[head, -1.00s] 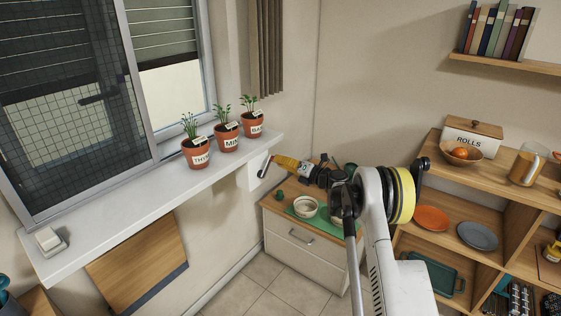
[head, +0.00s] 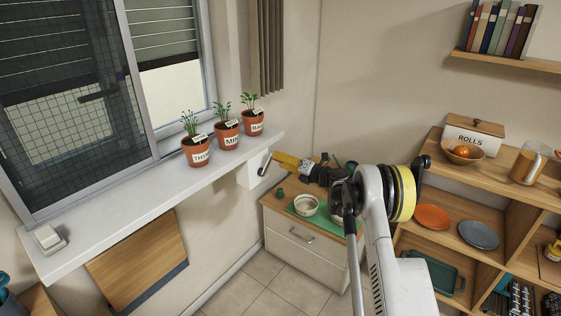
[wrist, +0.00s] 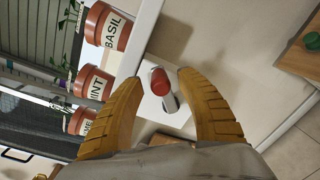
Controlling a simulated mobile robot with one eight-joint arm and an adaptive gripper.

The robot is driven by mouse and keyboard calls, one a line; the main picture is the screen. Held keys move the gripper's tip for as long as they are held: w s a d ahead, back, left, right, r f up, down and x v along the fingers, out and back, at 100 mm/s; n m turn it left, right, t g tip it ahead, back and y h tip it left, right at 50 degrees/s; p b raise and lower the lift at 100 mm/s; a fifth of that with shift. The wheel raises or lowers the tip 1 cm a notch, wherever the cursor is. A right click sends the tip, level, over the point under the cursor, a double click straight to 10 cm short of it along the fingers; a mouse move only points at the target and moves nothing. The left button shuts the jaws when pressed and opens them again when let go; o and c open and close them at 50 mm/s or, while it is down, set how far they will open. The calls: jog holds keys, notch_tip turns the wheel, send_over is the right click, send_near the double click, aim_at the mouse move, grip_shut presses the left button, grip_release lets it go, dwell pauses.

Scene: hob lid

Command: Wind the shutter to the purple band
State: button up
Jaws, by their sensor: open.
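The shutter (head: 165,30) hangs outside the window, its slats covering the upper part of the right pane. A small purplish mark (head: 121,78) shows on the window frame; I cannot tell if it is the purple band. In the wrist view the crank's red knob (wrist: 159,79) points toward the camera. My gripper (wrist: 162,77) is open, its yellow fingers on either side of the knob, with gaps visible. It also shows in the head view (head: 276,158).
Potted thyme (head: 196,152), mint (head: 227,135) and basil (head: 252,122) stand on the sill (head: 130,205), close to the winder. A drawer cabinet (head: 300,241) stands below my gripper. Shelves (head: 440,185) fill the right side.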

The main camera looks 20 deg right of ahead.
jog(key=shift+d, duration=0.1)
jog(key=v, duration=1.2)
jog(key=shift+a, duration=0.2)
